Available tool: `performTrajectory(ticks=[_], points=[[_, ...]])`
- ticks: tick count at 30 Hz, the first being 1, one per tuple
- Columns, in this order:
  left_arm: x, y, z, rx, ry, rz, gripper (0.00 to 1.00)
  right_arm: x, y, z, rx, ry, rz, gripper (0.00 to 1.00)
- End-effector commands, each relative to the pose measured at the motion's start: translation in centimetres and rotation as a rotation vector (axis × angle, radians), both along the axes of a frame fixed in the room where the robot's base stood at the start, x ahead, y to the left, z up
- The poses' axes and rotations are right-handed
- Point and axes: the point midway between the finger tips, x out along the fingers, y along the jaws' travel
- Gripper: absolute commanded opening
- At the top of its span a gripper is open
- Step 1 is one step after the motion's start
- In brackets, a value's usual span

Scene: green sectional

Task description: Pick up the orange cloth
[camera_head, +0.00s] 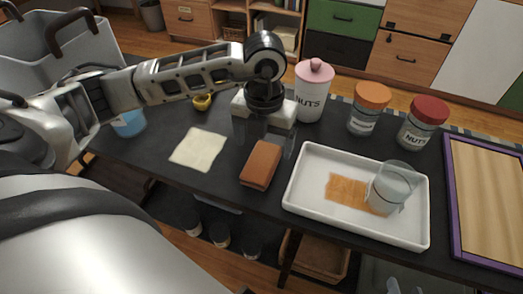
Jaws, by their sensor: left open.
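The orange cloth (343,188) lies flat in the white tray (306,155) on the dark table. A clear glass (392,184) stands on or against the cloth's right end and hides part of it. My left gripper (264,137) points down above the table, to the left of the tray and beyond the brown block (262,164). Its fingers are apart with nothing seen between them. My right gripper is not in view.
A cream cloth (199,148) lies left of the block. A pink-lidded jar (313,92), an orange-lidded jar (368,108) and a red-lidded jar (423,124) stand behind the tray. A purple-framed board (456,205) is at right. A blue cup (129,123) is at left.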

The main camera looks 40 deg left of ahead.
Motion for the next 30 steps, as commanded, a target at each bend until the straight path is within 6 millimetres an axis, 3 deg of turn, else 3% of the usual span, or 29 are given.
performTrajectory(ticks=[6, 15, 21, 30], points=[[0.0, 0.0, -3.3, 0.000, 0.004, 0.002, 0.85, 0.2, 0.0, 0.2, 0.000, -0.007, 0.000, 0.36], [0.0, -0.1, -3.8, 0.000, 0.002, -0.001, 0.85, 0.3, 0.0, 0.2, 0.001, -0.008, 0.001, 0.36], [0.0, -0.1, -3.8, 0.000, 0.002, 0.000, 0.36, 0.3, 0.0, 0.2, 0.001, -0.007, 0.001, 0.36], [0.0, -0.1, -3.6, 0.000, 0.001, 0.000, 0.36, 0.3, 0.0, 0.3, 0.000, -0.007, 0.001, 0.36]])
